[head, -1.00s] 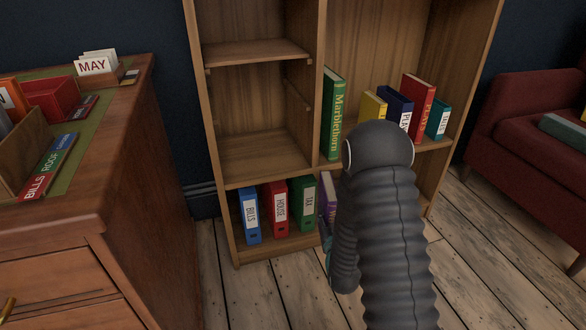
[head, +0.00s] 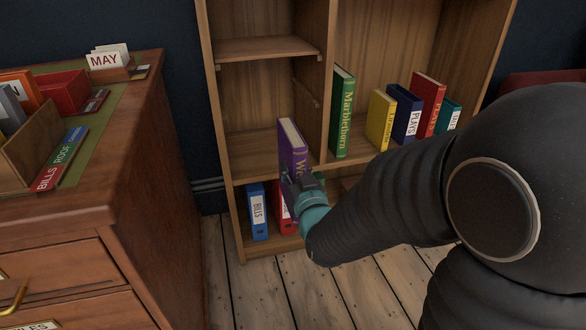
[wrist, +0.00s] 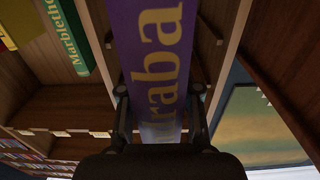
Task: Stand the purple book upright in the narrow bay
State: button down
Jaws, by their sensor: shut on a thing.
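The purple book (head: 293,143) is roughly upright, with yellow lettering on its spine facing out. My gripper (head: 293,184) is shut on its lower part. In the wrist view the purple book (wrist: 158,45) runs between the two fingers of my gripper (wrist: 160,108). The narrow bay (head: 250,148) is the left column of the bookcase, and its middle compartment looks empty. The book shows in front of the right side of that compartment. I cannot tell whether its bottom is past the shelf edge; the gripper hides it.
A divider (head: 326,120) stands right of the bay. Beyond it are a green book (head: 343,112) and several others. A small upper shelf (head: 265,48) is above. Blue (head: 257,210) and red (head: 283,212) binders stand below. A wooden desk (head: 130,150) is at left.

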jog(key=shift+s+a+r, duration=0.15)
jog(key=shift+r, duration=0.2)
jog(key=p+x, duration=0.5)
jog(key=x, duration=1.9)
jog(key=shift+a+f+p, duration=0.25)
jog(key=shift+f+p, duration=0.1)
jog(key=shift+f, duration=0.1)
jog(key=shift+s+f+b, duration=0.15)
jog(key=shift+f+b, duration=0.15)
jog(key=shift+b, duration=0.1)
jog(key=c, duration=0.7)
grip_release()
jog(key=shift+f, duration=0.1)
